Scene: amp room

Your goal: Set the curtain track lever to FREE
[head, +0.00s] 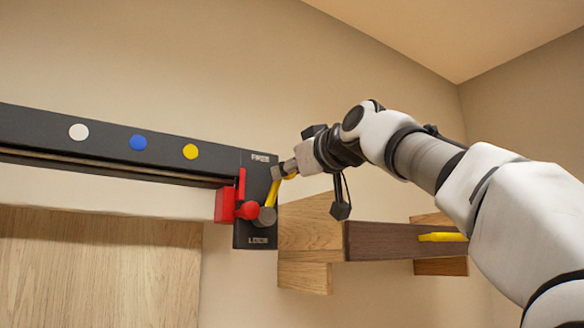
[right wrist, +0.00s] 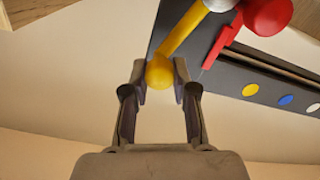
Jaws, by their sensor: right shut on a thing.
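The curtain track lever (head: 270,194) is a yellow rod on a grey round pivot, on the black end plate (head: 245,231) of the track. The plate reads FREE at the top and LOCK at the bottom. The rod slants up and right from the pivot. Its yellow ball end (right wrist: 159,72) lies between the fingertips of my right gripper (head: 285,170) in the right wrist view. That gripper is shut on the ball, coming from the right. In the head view the fingers partly hide the rod's upper end. My left gripper is out of view.
A red block with a red ball knob (head: 247,210) sits just left of the pivot. The black track (head: 105,146) carries white, blue and yellow dots. A wooden shelf (head: 310,235) with a yellow item (head: 442,237) stands below my right arm.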

